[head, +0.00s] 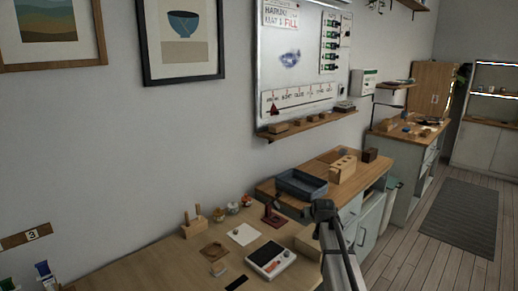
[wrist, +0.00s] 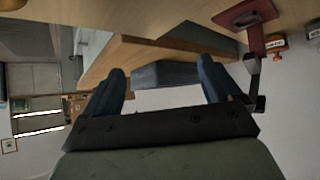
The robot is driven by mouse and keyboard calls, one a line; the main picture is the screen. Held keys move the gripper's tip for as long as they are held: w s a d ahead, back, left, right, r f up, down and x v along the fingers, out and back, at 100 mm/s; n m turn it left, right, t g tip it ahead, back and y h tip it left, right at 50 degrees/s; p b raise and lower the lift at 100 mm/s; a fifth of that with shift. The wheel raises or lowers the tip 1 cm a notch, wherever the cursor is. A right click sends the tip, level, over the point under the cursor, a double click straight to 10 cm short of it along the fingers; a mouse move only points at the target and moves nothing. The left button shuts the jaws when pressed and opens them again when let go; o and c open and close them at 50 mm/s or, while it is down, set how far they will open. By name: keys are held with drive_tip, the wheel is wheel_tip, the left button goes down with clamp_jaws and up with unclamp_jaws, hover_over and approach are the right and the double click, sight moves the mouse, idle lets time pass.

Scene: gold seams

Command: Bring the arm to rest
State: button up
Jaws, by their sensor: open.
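My arm (head: 338,250) rises at the lower centre right of the head view, in front of the workbench's right end. The fingertips cannot be made out there. In the wrist view my gripper (wrist: 160,80) shows two blue fingers spread wide apart with nothing between them. That view looks tilted, with the bench edge and a dark red stand (wrist: 245,14) near the top. Nothing touches the fingers that I can see.
The near workbench (head: 140,270) holds a scale (head: 270,257), a white tile (head: 243,234), a dark red stand (head: 271,215) and small jars. A blue-grey tray (head: 300,184) and a wooden block (head: 342,169) stand on the bench behind. Open floor lies at right.

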drive_tip(key=s+d+f+m+h, duration=0.1)
drive_tip(key=s+d+f+h, duration=0.15)
drive_tip(key=d, duration=1.65)
drive_tip(key=s+d+f, duration=0.6)
drive_tip(key=f, duration=0.2)
drive_tip(key=s+a+f+g+y, duration=0.1)
drive_tip(key=s+a+f+g, duration=0.2)
drive_tip(key=s+a+f, duration=0.45)
drive_tip(key=s+a+f+g+y, duration=0.1)
drive_tip(key=s+a+f+g, duration=0.1)
drive_tip(key=s+a+f, duration=0.55)
drive_tip(key=s+a+f+g+y, duration=0.1)
drive_tip(key=s+a+f+g, duration=0.25)
drive_tip(key=s+f, duration=0.7)
drive_tip(key=s+a+f+g, duration=0.2)
drive_tip(key=s+a+f, duration=0.1)
drive_tip(key=s, duration=0.8)
drive_tip(key=s+a+f+g, duration=0.3)
drive_tip(key=s+a+f, duration=0.1)
drive_tip(key=s, duration=0.6)
drive_tip(key=s+a+f+n+g, duration=0.1)
drive_tip(key=s+a+f+g, duration=0.2)
drive_tip(key=s, duration=0.8)
drive_tip(key=shift+s+a+f, duration=0.3)
drive_tip(key=shift+a+f, duration=0.45)
drive_tip(key=shift+a, duration=0.05)
